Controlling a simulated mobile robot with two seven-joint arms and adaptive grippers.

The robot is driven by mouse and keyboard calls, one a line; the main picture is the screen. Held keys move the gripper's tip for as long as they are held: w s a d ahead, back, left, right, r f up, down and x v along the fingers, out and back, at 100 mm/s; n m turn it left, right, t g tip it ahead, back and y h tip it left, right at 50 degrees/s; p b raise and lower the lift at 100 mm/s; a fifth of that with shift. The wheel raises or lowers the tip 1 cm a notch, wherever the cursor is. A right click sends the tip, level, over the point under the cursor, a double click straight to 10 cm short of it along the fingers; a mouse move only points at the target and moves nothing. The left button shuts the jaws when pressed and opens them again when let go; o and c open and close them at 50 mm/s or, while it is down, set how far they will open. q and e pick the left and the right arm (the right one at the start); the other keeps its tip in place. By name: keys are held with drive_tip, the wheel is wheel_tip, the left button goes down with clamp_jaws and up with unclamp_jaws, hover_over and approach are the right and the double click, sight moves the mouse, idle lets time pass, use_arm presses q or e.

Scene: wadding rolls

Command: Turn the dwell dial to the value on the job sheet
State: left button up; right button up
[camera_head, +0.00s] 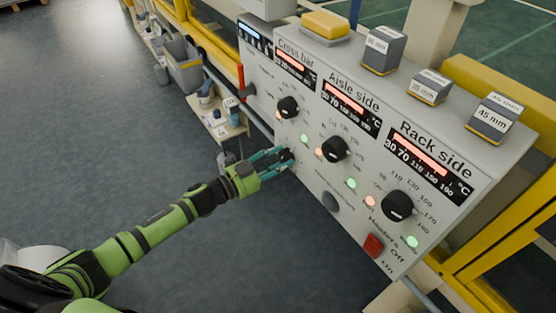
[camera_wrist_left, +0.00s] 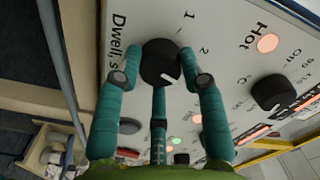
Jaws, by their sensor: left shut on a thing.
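The dwell dial (camera_wrist_left: 158,58) is a round black knob with a white pointer mark, beside the lettering "Dwell, s" in the left wrist view. The mark lies at the knob's lower right there; numbers 1 and 2 show nearby, but the exact setting is unclear. In the head view the dial (camera_head: 287,156) sits low on the panel's left part. My left gripper (camera_head: 272,162) has its teal fingers around the dial and is shut on it. The fingers hide part of the scale. I cannot make out a job sheet. My right gripper is out of view.
The grey panel (camera_head: 330,178) carries other black knobs, including the Aisle side knob (camera_head: 334,148) and Rack side knob (camera_head: 398,205). A red switch (camera_head: 373,245) sits low on the right. Labelled blocks and a yellow-topped block (camera_head: 326,24) stand on top.

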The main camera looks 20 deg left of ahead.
use_arm(q)
drive_tip(key=shift+a+f+m, duration=0.15)
drive_tip(key=shift+f+m, duration=0.15)
drive_tip(key=shift+m, duration=0.2)
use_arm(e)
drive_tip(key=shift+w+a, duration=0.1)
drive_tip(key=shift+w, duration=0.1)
use_arm(q)
drive_tip(key=o, duration=1.1)
drive_tip(key=shift+o, duration=0.2)
drive_tip(key=shift+r, duration=0.1)
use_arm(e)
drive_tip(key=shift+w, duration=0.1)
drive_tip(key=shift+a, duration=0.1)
use_arm(q)
drive_tip(key=v, duration=1.2)
